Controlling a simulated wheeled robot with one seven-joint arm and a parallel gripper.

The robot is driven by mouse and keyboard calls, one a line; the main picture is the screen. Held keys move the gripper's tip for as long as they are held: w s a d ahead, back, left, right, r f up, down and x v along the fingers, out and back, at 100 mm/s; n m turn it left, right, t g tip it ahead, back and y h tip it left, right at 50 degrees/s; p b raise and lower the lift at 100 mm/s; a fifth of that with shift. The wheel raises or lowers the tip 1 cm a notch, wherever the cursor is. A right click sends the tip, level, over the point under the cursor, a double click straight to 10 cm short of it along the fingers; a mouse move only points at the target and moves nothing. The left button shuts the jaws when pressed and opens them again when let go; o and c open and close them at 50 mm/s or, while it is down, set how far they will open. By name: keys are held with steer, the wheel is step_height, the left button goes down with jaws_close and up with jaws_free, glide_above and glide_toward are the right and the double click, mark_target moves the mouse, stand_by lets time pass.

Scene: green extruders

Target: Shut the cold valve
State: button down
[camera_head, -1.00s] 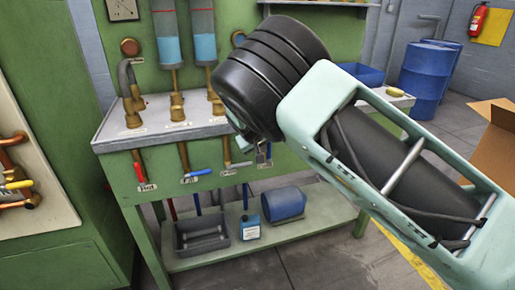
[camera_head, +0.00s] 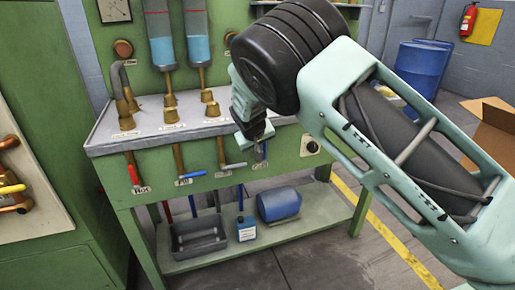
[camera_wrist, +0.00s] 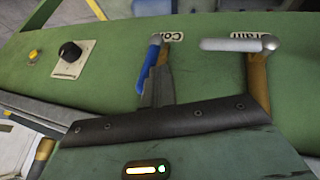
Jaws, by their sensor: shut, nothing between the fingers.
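The cold valve's blue handle (camera_wrist: 149,66) hangs roughly along its brass pipe, beside the partly hidden "Cold" label (camera_wrist: 173,37) in the wrist view. In the head view my gripper (camera_head: 256,137) is at the bench's front edge.
The drain valve's grey handle (camera_wrist: 238,44) sits crosswise, close beside the cold valve. A black knob (camera_wrist: 70,52) is on the other side. The fill valve's blue handle (camera_head: 192,175) and the hot valve's red handle (camera_head: 133,175) are farther left on the green bench (camera_head: 160,195).

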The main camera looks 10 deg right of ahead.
steer(key=shift+d, duration=0.2)
steer(key=shift+w+d+r+m+y+b, duration=0.15)
steer(key=shift+d+m+y+b, duration=0.35)
steer(key=shift+d+y, duration=0.65)
steer(key=d+f+m+y+b, duration=0.1)
steer(key=d+y+b, duration=0.1)
steer(key=y+b, duration=0.1)
steer(key=d+f+y+b, duration=0.1)
steer(key=y+b, duration=0.3)
steer(key=b, duration=0.1)
steer(key=d+f+m+y+b, duration=0.1)
steer(key=d+y+b, duration=0.1)
steer(key=y+b, duration=0.1)
steer(key=shift+w+d+m+g+y+b, duration=0.25)
steer(key=shift+d+m+g+b, duration=0.1)
steer(key=shift+b, duration=0.1)
steer(key=shift+a, duration=0.1)
steer(key=shift+s+a+f+b, duration=0.1)
steer(key=shift+a+f+b, duration=0.2)
steer(key=shift+a, duration=0.35)
steer(key=shift+r, duration=0.1)
